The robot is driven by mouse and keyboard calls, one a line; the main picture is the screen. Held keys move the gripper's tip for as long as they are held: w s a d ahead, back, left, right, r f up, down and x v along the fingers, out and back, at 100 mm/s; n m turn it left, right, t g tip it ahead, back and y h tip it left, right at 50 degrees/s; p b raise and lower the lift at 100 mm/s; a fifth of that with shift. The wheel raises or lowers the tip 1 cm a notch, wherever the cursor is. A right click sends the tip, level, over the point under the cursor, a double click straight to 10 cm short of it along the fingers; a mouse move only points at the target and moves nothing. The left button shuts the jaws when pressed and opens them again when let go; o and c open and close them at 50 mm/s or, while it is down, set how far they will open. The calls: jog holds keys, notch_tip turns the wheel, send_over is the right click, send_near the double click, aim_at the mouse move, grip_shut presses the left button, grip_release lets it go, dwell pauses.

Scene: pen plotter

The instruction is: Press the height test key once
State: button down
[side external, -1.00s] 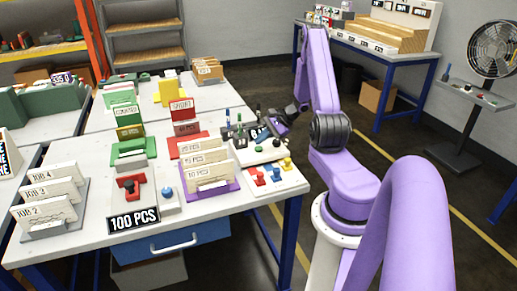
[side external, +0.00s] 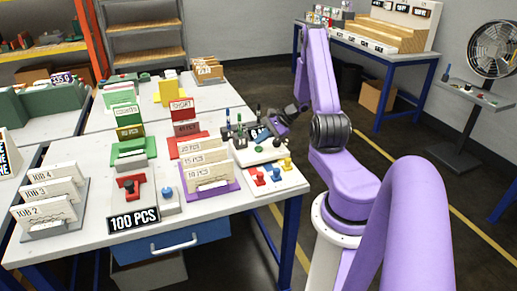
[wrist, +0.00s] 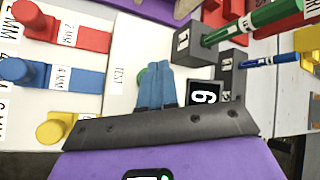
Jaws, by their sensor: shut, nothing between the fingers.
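Red (wrist: 32,18), blue (wrist: 20,72) and yellow (wrist: 52,130) knobs with MM labels stand left of the key. A green pen (wrist: 255,22) and a blue pen (wrist: 270,60) sit in dark holders at right. Card racks (side external: 208,180) stand left of the panel in the side view.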

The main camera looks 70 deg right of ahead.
aim_at(261, 148)
jog(key=shift+f, duration=0.1)
jog(key=shift+f, duration=0.3)
jog(key=shift+f, duration=0.5)
dwell(0.8)
jog(key=shift+r, duration=0.9)
jog(key=shift+r, duration=0.1)
jog(key=shift+r, duration=2.4)
